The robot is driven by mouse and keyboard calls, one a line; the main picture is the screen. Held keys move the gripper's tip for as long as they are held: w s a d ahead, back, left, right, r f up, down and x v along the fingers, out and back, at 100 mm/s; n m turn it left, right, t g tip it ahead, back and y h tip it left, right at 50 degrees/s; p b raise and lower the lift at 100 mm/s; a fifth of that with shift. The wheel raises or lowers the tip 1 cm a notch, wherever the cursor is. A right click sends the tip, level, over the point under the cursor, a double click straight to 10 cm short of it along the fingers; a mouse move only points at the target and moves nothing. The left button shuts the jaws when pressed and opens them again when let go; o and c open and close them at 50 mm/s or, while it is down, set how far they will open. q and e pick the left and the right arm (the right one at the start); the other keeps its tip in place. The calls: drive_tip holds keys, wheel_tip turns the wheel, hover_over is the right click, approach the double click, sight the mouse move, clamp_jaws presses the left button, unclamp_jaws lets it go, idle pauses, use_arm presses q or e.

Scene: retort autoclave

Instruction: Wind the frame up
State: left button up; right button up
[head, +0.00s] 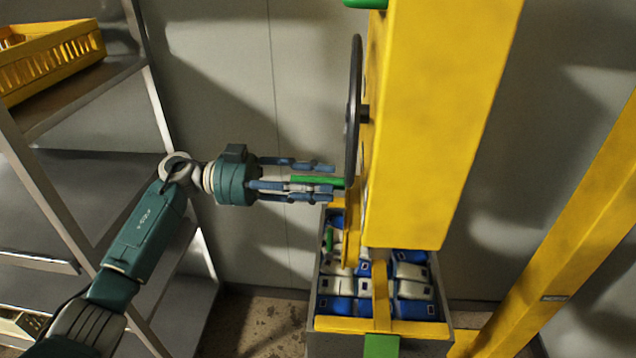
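A dark handwheel (353,110) stands edge-on at the left side of a thick yellow column (440,120). A green crank grip (318,180) sticks out to the left from its lower part. My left gripper (332,181) reaches in from the left with its fingers along the grip. One finger is above the grip and others are at or below it. A gap shows between the upper finger and the grip, so the fingers look open around it. A yellow frame (380,290) sits below the column, over a grey bin. My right gripper is out of view.
The grey bin (318,262) holds several blue and white packs (412,290). A metal shelf rack (75,95) with a yellow crate (50,60) stands at left. A slanted yellow beam (560,250) stands at right. Some bare floor (262,325) shows left of the bin.

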use_arm(q)
drive_tip(key=shift+r, duration=0.1)
drive_tip(key=shift+a, duration=0.1)
drive_tip(key=a, duration=1.1)
drive_tip(key=shift+a, duration=0.4)
